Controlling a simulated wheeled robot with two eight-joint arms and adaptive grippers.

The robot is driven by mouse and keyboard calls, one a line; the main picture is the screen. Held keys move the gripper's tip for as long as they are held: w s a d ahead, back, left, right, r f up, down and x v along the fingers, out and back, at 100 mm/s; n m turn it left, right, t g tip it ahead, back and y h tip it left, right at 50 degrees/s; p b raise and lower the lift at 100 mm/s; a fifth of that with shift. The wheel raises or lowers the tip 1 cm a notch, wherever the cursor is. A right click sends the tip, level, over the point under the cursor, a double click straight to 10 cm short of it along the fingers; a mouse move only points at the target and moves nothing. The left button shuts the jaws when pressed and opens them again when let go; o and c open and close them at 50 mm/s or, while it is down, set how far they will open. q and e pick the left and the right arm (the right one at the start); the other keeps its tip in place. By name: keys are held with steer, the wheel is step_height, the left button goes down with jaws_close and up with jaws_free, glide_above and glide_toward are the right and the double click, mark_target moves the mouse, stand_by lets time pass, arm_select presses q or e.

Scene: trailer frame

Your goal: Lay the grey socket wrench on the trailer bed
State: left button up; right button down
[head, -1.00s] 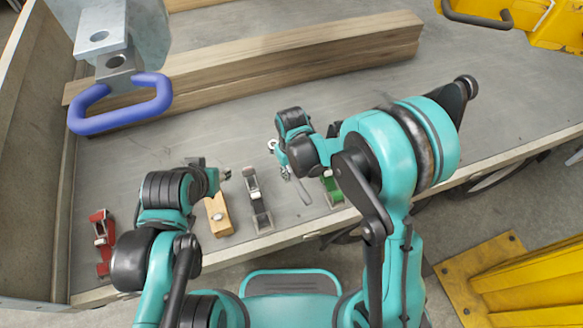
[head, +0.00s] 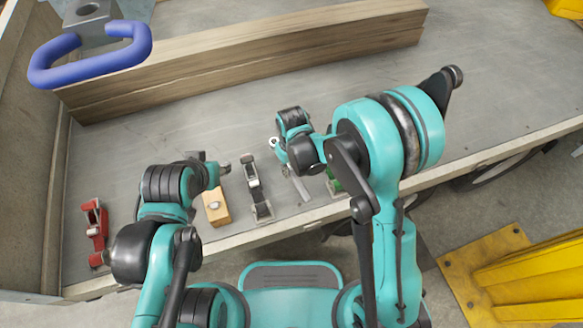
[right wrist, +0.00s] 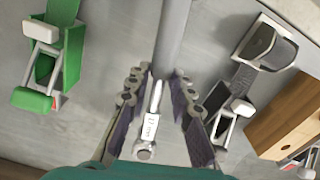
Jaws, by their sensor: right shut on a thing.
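The grey socket wrench (right wrist: 173,35) lies along the middle of the right wrist view, its shiny marked shaft (right wrist: 152,118) between my right fingers. In the head view part of its handle (head: 300,186) shows below my right wrist. My right gripper (right wrist: 155,86) is shut on the wrench; in the head view my own arm largely hides it. The wrench is over the grey trailer bed (head: 400,115), close to it; I cannot tell whether they touch. My left gripper (head: 222,168) is low over the bed near a wooden plane; its fingers are too small to read.
A wooden plane (head: 216,207), a grey plane (head: 256,187), a green plane (head: 333,184) and a red plane (head: 95,232) stand along the near edge. Timber beams (head: 250,55) lie behind. A blue handle (head: 90,54) hangs upper left. The right bed is clear.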

steer(key=shift+f+b, duration=1.45)
steer(key=shift+f, duration=0.05)
steer(key=c, duration=0.5)
jaws_free()
steer(key=shift+r, duration=0.1)
steer(key=o, duration=0.5)
